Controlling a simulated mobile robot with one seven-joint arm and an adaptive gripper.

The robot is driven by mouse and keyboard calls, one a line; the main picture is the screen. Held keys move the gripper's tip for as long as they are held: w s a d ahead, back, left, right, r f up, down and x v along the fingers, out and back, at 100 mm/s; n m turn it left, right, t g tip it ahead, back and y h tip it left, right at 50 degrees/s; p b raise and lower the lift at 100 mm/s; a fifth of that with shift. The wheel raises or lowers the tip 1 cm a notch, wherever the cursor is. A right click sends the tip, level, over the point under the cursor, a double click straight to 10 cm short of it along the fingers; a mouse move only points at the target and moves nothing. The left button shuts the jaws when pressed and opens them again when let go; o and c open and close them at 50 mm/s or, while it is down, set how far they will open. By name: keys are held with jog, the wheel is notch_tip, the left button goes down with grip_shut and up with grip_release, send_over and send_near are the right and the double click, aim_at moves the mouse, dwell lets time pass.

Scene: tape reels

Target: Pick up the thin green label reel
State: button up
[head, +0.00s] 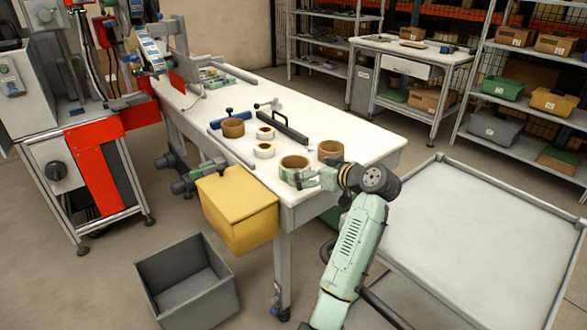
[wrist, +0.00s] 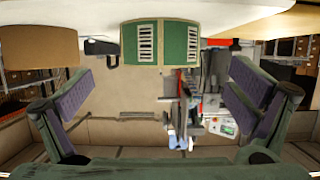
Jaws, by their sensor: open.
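The thin green label reel (head: 294,163) lies near the front right corner of the white worktable (head: 375,135). In the wrist view the picture looks upside down, and the reel's green side with white label panels (wrist: 160,42) shows at the top middle. My gripper (head: 304,178) is beside the reel in the head view. The reel lines up with the gap, ahead of the fingers. Whether a finger touches it I cannot tell.
A brown tape roll (head: 330,150) stands close behind the reel. Two white rolls (head: 264,150), another brown roll (head: 233,127) and a black bar (head: 284,128) are farther left. A yellow bin (head: 238,210) hangs at the table's front edge.

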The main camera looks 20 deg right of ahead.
aim_at(286, 164)
jog(key=p+x, duration=0.2)
jog(key=x, duration=0.4)
jog(key=shift+r, duration=0.1)
jog(key=shift+w+a+f, duration=0.15)
jog(key=shift+w+f, duration=0.1)
jog(key=shift+w, duration=0.1)
jog(key=c, duration=1.3)
jog(key=shift+r, duration=0.1)
